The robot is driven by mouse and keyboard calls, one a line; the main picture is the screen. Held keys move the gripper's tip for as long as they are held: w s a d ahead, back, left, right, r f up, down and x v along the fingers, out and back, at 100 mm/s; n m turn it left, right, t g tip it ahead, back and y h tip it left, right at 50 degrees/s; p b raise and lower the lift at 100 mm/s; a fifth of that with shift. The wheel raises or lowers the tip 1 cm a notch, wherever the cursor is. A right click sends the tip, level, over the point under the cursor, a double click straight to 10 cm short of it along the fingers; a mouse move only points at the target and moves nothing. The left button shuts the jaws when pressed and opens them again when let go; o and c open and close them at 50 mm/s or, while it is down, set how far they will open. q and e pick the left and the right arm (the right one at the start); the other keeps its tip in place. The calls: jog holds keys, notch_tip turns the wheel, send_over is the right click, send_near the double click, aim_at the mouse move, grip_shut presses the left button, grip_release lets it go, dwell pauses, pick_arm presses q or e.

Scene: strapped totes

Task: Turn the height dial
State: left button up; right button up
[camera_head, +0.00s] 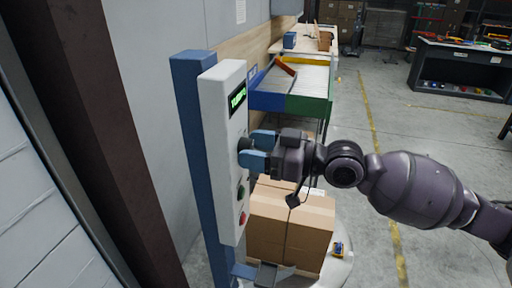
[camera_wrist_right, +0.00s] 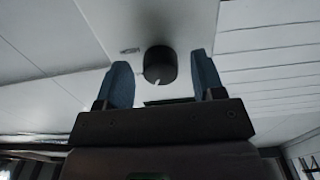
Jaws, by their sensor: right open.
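The height dial is a black round knob (camera_head: 244,144) on the front of a white control box (camera_head: 222,160) on a blue post (camera_head: 190,110). A green lit display (camera_head: 237,98) is above it, and a green button (camera_head: 240,191) and a red button (camera_head: 242,218) are below. My right gripper (camera_head: 254,148) is open at the dial, its blue fingers above and below it in the head view. In the right wrist view the dial (camera_wrist_right: 160,66) shows between the two fingers, with a gap on each side; a small white mark is on it. My left gripper is not in view.
A strapped cardboard box (camera_head: 290,225) stands on a round pale base behind and below my right gripper. A bin with blue, yellow and green edges (camera_head: 305,104) is beyond it. A dark workbench (camera_head: 460,68) is far right. Open floor lies between.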

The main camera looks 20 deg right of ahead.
jog(key=c, duration=0.9)
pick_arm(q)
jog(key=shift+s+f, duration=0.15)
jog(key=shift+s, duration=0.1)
pick_arm(e)
jog(key=shift+r+m+p, duration=0.1)
jog(key=shift+m+p, duration=0.8)
jog(key=shift+m, duration=0.9)
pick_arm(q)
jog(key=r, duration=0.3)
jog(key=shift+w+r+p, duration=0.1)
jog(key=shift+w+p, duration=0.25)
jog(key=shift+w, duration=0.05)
pick_arm(e)
jog(key=shift+m, duration=1.1)
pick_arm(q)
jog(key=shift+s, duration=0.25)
